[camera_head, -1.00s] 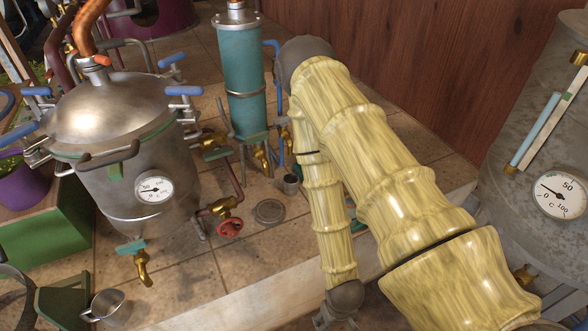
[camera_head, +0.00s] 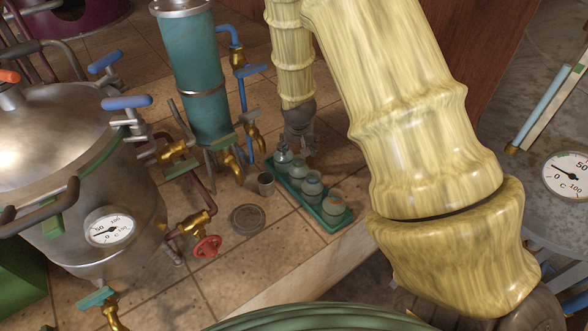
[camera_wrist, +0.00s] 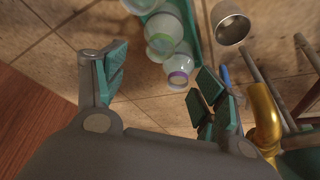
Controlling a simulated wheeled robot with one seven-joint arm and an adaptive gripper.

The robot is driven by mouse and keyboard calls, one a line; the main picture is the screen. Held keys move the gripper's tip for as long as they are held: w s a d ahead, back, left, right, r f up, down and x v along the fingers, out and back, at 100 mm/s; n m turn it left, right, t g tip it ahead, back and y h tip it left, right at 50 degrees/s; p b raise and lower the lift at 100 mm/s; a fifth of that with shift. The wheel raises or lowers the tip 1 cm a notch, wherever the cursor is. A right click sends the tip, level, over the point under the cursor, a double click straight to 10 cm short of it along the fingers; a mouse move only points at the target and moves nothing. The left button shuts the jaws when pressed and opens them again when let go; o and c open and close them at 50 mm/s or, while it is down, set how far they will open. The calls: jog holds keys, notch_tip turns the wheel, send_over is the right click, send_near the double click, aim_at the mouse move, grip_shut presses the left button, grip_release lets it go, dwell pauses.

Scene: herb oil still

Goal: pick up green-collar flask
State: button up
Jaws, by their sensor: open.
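The flask with a greenish collar (camera_head: 298,168) seems to be second from the far end. In the wrist view a green-collared flask (camera_wrist: 162,24) stands beyond a purple-collared one (camera_wrist: 178,70). My gripper (camera_head: 301,150) is above the far end of the tray. In the wrist view my gripper (camera_wrist: 157,88) is open and empty, its teal pads apart. The purple-collared flask is closest to the gap between them; the green-collared one is farther off.
A small metal cup (camera_head: 265,184) stands left of the tray; it also shows in the wrist view (camera_wrist: 230,24). A teal column (camera_head: 205,85) with brass taps (camera_head: 254,137) and a steel still (camera_head: 110,190) stand left. A wooden wall is behind.

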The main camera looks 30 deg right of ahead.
send_over(299, 160)
jog(key=a, duration=0.1)
jog(key=f, duration=0.4)
jog(key=shift+s+a, duration=0.1)
jog(key=shift+s, duration=0.15)
jog(key=shift+w+d+f+p, duration=0.1)
jog(key=shift+d+f+p, duration=0.15)
jog(key=shift+f, duration=0.55)
jog(key=shift+s+d+f+p, duration=0.1)
jog(key=shift+f+p, duration=0.1)
jog(key=shift+f, duration=0.6)
jog(key=shift+w+d+f+p, duration=0.1)
jog(key=shift+d+f+p, duration=0.15)
jog(key=shift+f, duration=0.55)
jog(key=shift+w+d+f, duration=0.1)
jog(key=shift+w+f, duration=0.15)
jog(key=shift+f, duration=0.35)
jog(key=shift+c, duration=0.5)
jog(key=shift+s, duration=0.1)
jog(key=c, duration=1.4)
jog(key=shift+c, duration=0.2)
